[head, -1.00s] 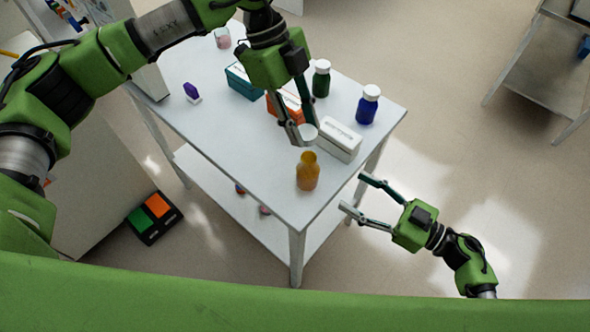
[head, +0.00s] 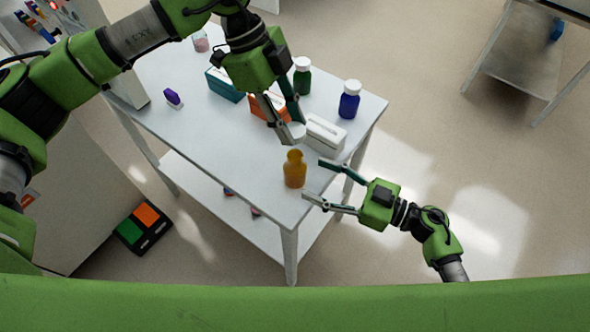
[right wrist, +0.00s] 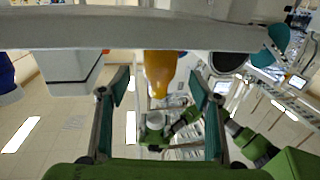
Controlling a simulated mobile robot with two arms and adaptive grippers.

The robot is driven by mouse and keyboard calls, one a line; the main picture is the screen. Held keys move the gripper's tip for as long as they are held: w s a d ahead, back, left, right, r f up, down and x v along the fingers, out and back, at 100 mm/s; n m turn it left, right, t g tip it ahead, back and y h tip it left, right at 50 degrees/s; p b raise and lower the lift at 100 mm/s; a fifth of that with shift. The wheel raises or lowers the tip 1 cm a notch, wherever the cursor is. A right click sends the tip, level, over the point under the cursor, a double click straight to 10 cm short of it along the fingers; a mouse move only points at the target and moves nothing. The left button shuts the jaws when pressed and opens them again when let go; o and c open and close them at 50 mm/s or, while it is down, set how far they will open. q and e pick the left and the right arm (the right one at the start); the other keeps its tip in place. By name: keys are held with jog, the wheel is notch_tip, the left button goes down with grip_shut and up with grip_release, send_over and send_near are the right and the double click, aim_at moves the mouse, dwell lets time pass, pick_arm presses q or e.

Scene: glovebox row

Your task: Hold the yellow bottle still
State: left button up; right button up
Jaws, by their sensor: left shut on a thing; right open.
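The yellow bottle (head: 294,172) stands upright and uncapped near the table's front corner. My left gripper (head: 288,130) is shut on a white cap (head: 297,132), held above and behind the bottle's mouth. My right gripper (head: 313,180) is open, just right of the bottle, its fingers pointing toward it and not touching it. In the right wrist view, which looks upside down, the bottle (right wrist: 160,72) shows beyond and between the two open fingers (right wrist: 160,110). The white cap (right wrist: 155,121) and my left gripper also show there.
A white box (head: 324,133) stands close behind the bottle. An orange box (head: 265,108), teal box (head: 223,85), green bottle (head: 302,77) and blue bottle (head: 348,100) stand farther back on the white table (head: 190,125). The table's left front part is mostly clear.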

aim_at(295, 170)
jog(key=x, duration=0.6)
jog(key=shift+w+a, duration=0.15)
jog(key=shift+a, duration=0.15)
grip_shut()
pick_arm(q)
jog(key=shift+f, duration=2.45)
jog(key=shift+f, duration=0.1)
jog(key=shift+f, duration=0.8)
jog(key=shift+f, duration=0.55)
